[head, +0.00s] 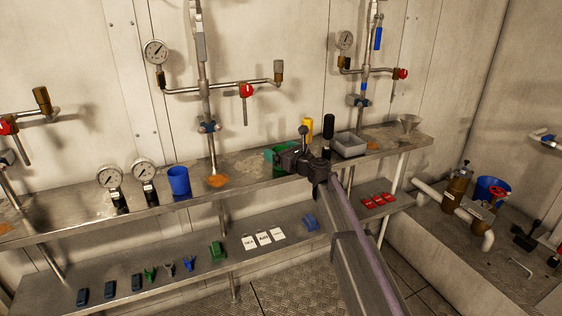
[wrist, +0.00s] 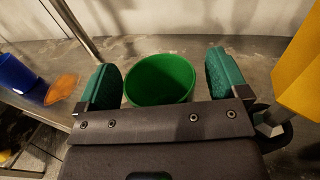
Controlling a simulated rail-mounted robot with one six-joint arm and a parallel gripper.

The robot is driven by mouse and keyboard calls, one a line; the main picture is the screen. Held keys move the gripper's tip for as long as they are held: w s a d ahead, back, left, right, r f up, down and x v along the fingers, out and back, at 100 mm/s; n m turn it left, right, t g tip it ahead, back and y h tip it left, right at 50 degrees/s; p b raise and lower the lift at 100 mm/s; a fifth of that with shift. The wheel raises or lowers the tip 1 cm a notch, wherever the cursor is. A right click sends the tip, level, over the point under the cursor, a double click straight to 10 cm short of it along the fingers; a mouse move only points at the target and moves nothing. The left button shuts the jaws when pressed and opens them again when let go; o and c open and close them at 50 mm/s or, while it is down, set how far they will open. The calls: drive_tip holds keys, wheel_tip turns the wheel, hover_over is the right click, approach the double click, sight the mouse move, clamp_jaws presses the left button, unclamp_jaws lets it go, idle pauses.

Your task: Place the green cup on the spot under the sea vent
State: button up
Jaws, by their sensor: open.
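The green cup (head: 271,154) stands upright on the upper shelf in the head view, partly hidden by my gripper (head: 297,158). In the wrist view the green cup (wrist: 160,82) lies between the two green-padded fingers of my gripper (wrist: 163,76), with gaps on both sides; the fingers are open and hold nothing. An orange spot (head: 217,181) lies under the middle pipe outlet, left of the cup; it also shows in the wrist view (wrist: 61,89). Another orange spot (head: 373,146) is under the right pipe. I cannot tell which outlet is the sea vent.
A blue cup (head: 179,182) and two gauges (head: 110,182) stand left of the middle spot. The middle vertical pipe (head: 208,140) comes down near the shelf.

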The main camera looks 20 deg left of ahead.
drive_tip(key=c, duration=1)
drive_tip(key=shift+s+d+r+p, duration=0.15)
drive_tip(key=shift+s+r+p, duration=0.05)
drive_tip(key=shift+r+p, duration=0.35)
drive_tip(key=shift+c, duration=0.2)
wheel_tip(320, 180, up, 7)
drive_tip(key=p, duration=0.7)
drive_tip(key=s+d+f+b, duration=0.1)
drive_tip(key=s+d, duration=1.2)
drive_tip(key=s, duration=0.1)
drive_tip(key=shift+d, duration=0.4)
